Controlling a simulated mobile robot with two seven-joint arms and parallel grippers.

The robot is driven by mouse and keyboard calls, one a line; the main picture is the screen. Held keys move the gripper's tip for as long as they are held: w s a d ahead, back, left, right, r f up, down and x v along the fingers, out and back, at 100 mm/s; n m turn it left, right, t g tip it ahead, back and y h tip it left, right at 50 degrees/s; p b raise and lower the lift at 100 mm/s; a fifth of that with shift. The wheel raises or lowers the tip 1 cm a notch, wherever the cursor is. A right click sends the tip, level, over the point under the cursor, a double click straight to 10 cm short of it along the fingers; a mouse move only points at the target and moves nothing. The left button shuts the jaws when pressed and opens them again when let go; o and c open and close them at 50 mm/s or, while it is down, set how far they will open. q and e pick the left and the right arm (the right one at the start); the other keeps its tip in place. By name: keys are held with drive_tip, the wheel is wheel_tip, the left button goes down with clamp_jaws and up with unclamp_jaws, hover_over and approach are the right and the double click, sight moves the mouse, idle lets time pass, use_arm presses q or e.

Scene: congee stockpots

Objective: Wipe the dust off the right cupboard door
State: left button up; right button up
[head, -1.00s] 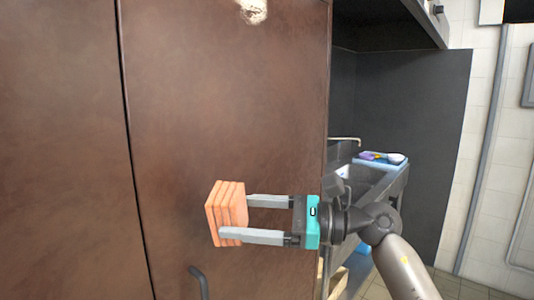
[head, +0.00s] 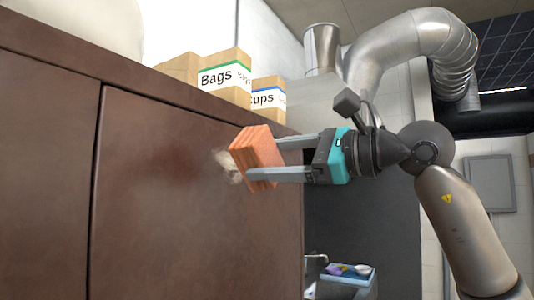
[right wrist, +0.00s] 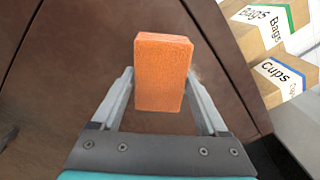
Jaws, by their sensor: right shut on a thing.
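The right cupboard door (head: 160,220) is a large brown panel in the head view. A pale dust patch (head: 226,160) shows on its upper right part, partly hidden behind the sponge. My right gripper (head: 262,160) is shut on an orange block-shaped sponge (head: 255,158), held up in front of the patch. The sponge also shows in the right wrist view (right wrist: 163,75) between the two fingers. I cannot tell whether the sponge touches the door. My left gripper is not in view.
Boxes marked Bags (head: 225,77) and Cups (head: 268,97) stand on top of the cupboard near its right end. A silver duct (head: 405,45) runs above. A blue tray (head: 345,273) with small items sits lower right, beyond the cupboard.

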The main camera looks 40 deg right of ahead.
drive_tip(key=shift+p+x, duration=1.1)
drive_tip(key=shift+x, duration=1.15)
drive_tip(key=shift+w+a, duration=0.3)
drive_tip(key=shift+w, duration=0.4)
drive_tip(key=shift+p+x, duration=0.8)
drive_tip(key=shift+x, duration=0.15)
drive_tip(key=w+d+p, duration=0.2)
drive_tip(key=w+d, duration=0.2)
drive_tip(key=d, duration=0.6)
drive_tip(key=shift+p, duration=0.35)
drive_tip(key=shift+w, duration=0.1)
